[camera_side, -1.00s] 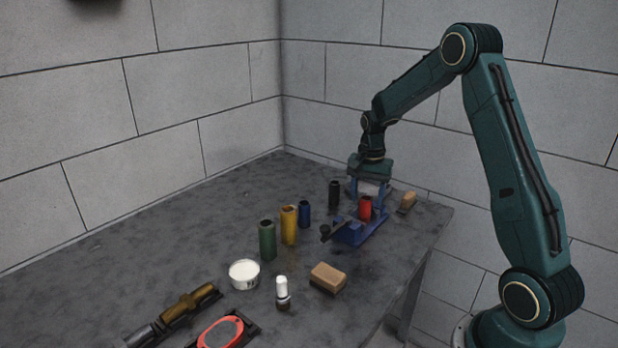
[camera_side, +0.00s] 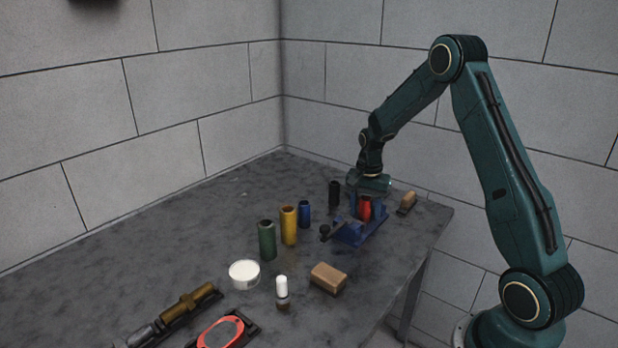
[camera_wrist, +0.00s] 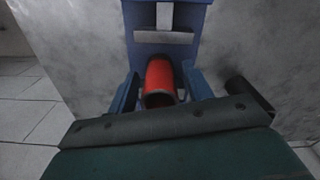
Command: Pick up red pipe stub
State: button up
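The red pipe stub (camera_side: 365,209) stands upright at the blue vise (camera_side: 352,234) near the right end of the table. My gripper (camera_side: 366,205) points down over it, with its blue fingers on either side of the stub. In the wrist view the red pipe stub (camera_wrist: 160,82) shows its open end between the two fingers of my gripper (camera_wrist: 160,90). A gap shows between each finger and the stub, so the gripper is open. The stub's lower end is hidden. The blue vise (camera_wrist: 163,50) lies behind it in the wrist view.
A black pipe stub (camera_side: 334,194) stands close left of my gripper, and a wooden-handled brush (camera_side: 407,203) lies to its right. Blue (camera_side: 304,214), yellow (camera_side: 289,225) and green (camera_side: 267,240) stubs stand left of the vise. A tan block (camera_side: 328,278) lies in front.

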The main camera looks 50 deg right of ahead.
aim_at(366, 197)
grip_shut()
jog(key=shift+r, duration=0.15)
notch_tip(366, 197, up, 20)
dwell(0.7)
dwell(0.4)
